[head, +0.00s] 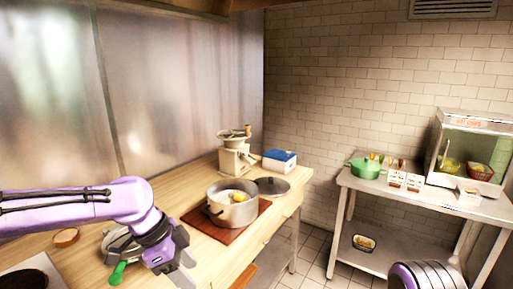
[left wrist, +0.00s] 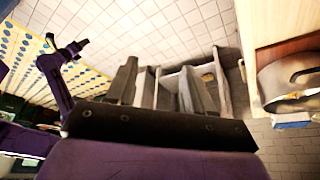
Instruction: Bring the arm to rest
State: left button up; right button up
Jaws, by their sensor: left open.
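My left arm enters the head view from the left, its gripper (head: 182,272) hanging low over the front of the wooden counter (head: 190,200). In the left wrist view the two dark fingers (left wrist: 160,88) stand apart with nothing held between them. The gripper is to the left of and in front of the steel pot (head: 226,212), apart from it. A purple part of my right arm (head: 428,276) shows at the bottom right of the head view.
The pot holds something yellow and stands on a reddish-brown board (head: 200,222), with a lid (head: 272,187), grinder (head: 236,158) and blue-white box (head: 279,160) behind. A green-handled object (head: 118,272) lies close to my left gripper. A steel table (head: 400,190) stands at right; tiled floor lies between.

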pick_arm(q)
jog(key=s+f+n+b, duration=0.15)
jog(key=f+n, duration=0.25)
jog(key=f, duration=0.7)
jog(key=s+f+n+b, duration=0.1)
jog(key=s+f+n, duration=0.3)
jog(key=f, duration=0.6)
jog(key=s+f+n+b, duration=0.1)
jog(key=f+n, duration=0.4)
jog(key=f, duration=0.6)
jog(key=s+a+f+n+t+y+b, duration=0.1)
jog(key=s+a+f+n+y, duration=0.3)
jog(key=s+f, duration=0.45)
jog(key=s+a+f+n+t+y+b, duration=0.1)
jog(key=s+a+f+n+y, duration=0.2)
jog(key=s+a, duration=0.7)
jog(key=shift+a+n+y, duration=0.4)
jog(key=shift+a+n, duration=0.35)
jog(key=shift+n, duration=0.45)
pick_arm(e)
notch_tip(320, 180, down, 6)
jog(key=w, duration=0.1)
